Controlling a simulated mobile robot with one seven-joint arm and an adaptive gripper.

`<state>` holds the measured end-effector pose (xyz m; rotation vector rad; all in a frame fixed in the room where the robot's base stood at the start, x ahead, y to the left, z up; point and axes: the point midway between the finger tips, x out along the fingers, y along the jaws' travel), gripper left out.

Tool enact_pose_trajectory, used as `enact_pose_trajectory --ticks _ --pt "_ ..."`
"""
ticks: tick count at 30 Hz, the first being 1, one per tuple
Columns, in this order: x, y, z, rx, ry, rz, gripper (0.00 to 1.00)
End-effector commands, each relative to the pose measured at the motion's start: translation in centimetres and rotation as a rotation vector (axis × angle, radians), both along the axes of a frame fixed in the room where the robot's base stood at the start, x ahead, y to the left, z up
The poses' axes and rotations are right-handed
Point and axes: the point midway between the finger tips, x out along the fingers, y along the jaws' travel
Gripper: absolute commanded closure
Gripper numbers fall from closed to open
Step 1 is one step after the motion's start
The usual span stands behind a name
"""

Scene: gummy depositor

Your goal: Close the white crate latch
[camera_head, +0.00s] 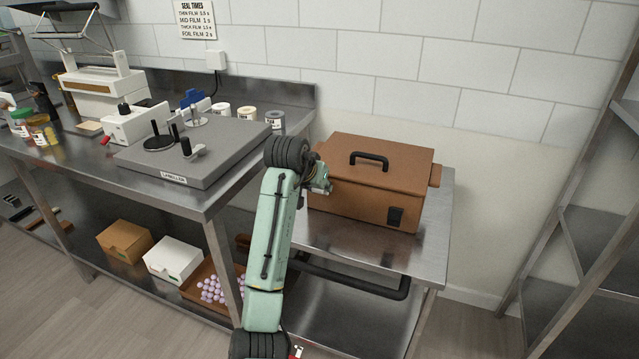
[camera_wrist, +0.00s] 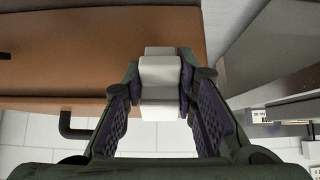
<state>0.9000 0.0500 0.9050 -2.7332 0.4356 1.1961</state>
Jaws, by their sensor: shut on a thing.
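The brown crate (camera_head: 366,178) stands on the steel cart with its lid down. Its black handle (camera_head: 370,158) is on top and also shows in the wrist view (camera_wrist: 78,132). My gripper (camera_head: 322,180) is at the crate's left end. In the wrist view my gripper (camera_wrist: 160,88) has its two dark fingers closed on the white latch (camera_wrist: 160,68), beside the brown crate wall (camera_wrist: 80,50). The latch is hidden behind my arm in the head view. I cannot tell whether it is fastened.
The steel cart (camera_head: 425,245) has bare top around the crate's front and right. A grey labeller (camera_head: 215,150) stands on the bench to the left, near my arm. A steel shelf rack (camera_head: 590,200) stands at the right. Boxes sit under the bench.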

Motion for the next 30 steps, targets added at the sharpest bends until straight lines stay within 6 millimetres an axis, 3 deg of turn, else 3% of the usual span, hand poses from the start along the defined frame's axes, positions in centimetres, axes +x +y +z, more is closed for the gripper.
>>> enact_pose_trajectory --ticks 5,6,15,25,30 --pt "0.0 0.2 0.0 0.001 0.001 0.006 1.00" --pt "0.0 0.2 -0.1 0.001 0.001 0.006 0.73" --pt "0.0 0.2 0.0 -0.001 0.000 0.004 0.53" --pt "-0.1 0.1 0.1 0.000 -0.001 0.002 0.53" --pt "-1.3 0.6 1.6 0.001 -0.003 0.003 0.53"
